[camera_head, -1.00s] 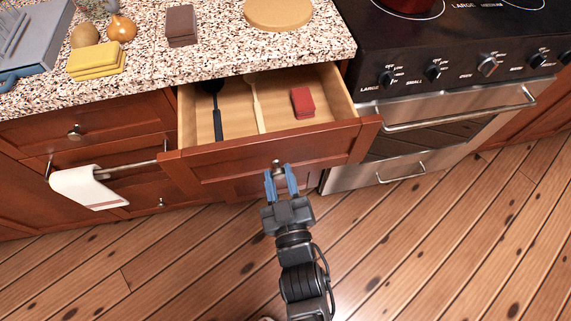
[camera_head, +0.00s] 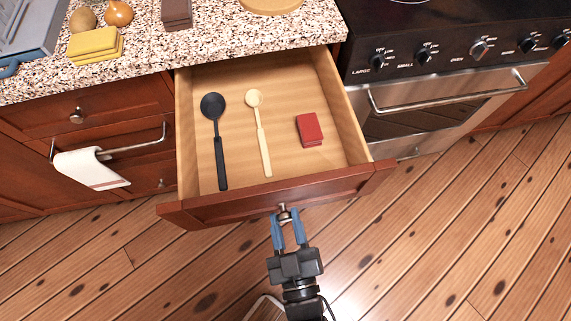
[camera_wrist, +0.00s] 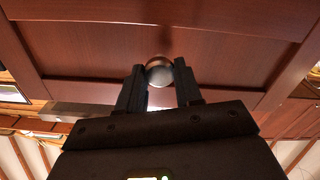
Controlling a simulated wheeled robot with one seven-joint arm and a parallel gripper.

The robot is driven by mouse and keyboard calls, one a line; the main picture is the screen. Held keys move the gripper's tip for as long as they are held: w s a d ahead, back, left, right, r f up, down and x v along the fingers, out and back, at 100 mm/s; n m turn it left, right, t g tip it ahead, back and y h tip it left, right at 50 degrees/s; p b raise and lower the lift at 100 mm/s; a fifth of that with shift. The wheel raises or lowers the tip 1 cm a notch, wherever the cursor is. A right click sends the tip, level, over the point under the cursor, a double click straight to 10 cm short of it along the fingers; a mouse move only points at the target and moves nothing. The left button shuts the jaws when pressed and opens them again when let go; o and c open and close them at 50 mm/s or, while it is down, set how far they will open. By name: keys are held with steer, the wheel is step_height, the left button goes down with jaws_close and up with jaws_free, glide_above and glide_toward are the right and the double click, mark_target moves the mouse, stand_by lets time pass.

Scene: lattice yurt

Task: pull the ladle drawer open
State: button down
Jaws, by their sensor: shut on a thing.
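The ladle drawer (camera_head: 280,197) is pulled far out of the counter front. Inside it lie a black ladle (camera_head: 217,140), a pale wooden spoon (camera_head: 259,130) and a red block (camera_head: 309,130). The round metal drawer knob (camera_head: 284,212) sits at the middle of the drawer front. My gripper (camera_head: 286,218) is shut on this knob, with one blue finger on each side. In the wrist view the knob (camera_wrist: 160,73) shows between the dark fingertips, against the red-brown drawer front.
A stove with an oven handle (camera_head: 448,97) stands to the right of the drawer. A towel (camera_head: 90,168) hangs on a rail at the left. Yellow sponges (camera_head: 96,46) lie on the speckled counter (camera_head: 230,35). The wooden floor in front is clear.

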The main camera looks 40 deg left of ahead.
steer(key=c, duration=0.8)
jaws_free()
steer(key=shift+o, duration=0.2)
steer(key=b+v, duration=0.1)
steer(key=v, duration=0.6)
steer(key=shift+s+d, duration=0.25)
steer(key=s+d+r+m+t+h, duration=0.1)
steer(key=s+d+r+m+h, duration=0.2)
steer(key=d+r+m+h, duration=0.3)
steer(key=s+d+r+m+t+h, duration=0.2)
steer(key=s+d+r+m+h, duration=0.2)
steer(key=d+r+m+h, duration=0.3)
steer(key=d+r, duration=0.5)
steer(key=d, duration=0.7)
steer(key=shift+s+r+h, duration=0.3)
steer(key=shift+r+h, duration=0.05)
steer(key=shift+h, duration=0.05)
